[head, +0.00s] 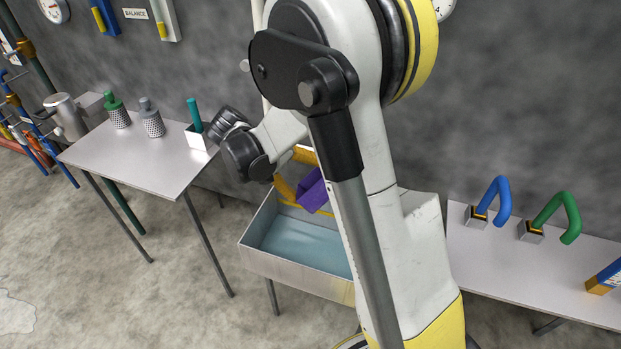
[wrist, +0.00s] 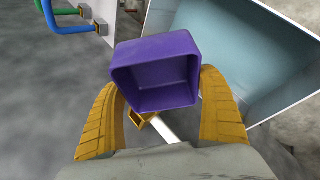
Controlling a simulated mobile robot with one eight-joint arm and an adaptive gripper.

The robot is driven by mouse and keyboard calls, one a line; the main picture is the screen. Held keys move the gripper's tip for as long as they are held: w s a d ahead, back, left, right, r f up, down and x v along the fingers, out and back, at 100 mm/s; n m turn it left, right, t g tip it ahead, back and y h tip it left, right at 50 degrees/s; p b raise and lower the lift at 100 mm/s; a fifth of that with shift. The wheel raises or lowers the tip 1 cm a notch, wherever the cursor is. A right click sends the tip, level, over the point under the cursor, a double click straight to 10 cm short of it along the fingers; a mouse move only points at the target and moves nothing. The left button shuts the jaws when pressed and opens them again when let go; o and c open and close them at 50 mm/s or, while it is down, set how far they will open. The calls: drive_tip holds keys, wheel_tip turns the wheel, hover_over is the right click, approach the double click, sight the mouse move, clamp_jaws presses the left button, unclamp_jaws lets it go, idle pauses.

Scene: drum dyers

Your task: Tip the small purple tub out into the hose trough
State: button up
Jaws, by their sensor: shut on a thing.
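The small purple tub (head: 313,191) is held by my gripper (head: 290,172) over the hose trough (head: 262,262) in the head view. My arm hides the tub's right side and part of the trough. In the wrist view the purple tub (wrist: 157,75) sits between the two yellow fingers of my gripper (wrist: 160,105), which are shut on it. The tub is tilted and its open mouth faces the wrist camera; its inside looks empty. The hose trough (wrist: 195,20) is a grey-walled basin with a pale blue-green bottom, below and beyond the tub.
A right table (head: 490,270) holds blue (head: 500,195) and green (head: 556,212) bent handles. Bare floor lies in front.

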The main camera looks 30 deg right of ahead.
drive_tip(key=r+t+y+p, duration=0.1)
drive_tip(key=p, duration=0.1)
drive_tip(key=s+d+r+t+y+p, duration=0.1)
drive_tip(key=p, duration=0.1)
drive_tip(key=shift+s+r+m+t+y, duration=0.1)
drive_tip(key=shift+s+m+t+y, duration=0.1)
drive_tip(key=shift+m+t+y, duration=0.15)
drive_tip(key=t, duration=0.1)
drive_tip(key=s+t+y, duration=0.1)
drive_tip(key=d+m+t+y, duration=0.1)
drive_tip(key=shift+s+d+f+y+p, duration=0.1)
drive_tip(key=shift+s+f+y+p, duration=0.15)
drive_tip(key=shift+p, duration=0.15)
drive_tip(key=shift+s+d+r+t+y, duration=0.1)
drive_tip(key=shift+t+y, duration=0.4)
drive_tip(key=shift+t, duration=0.35)
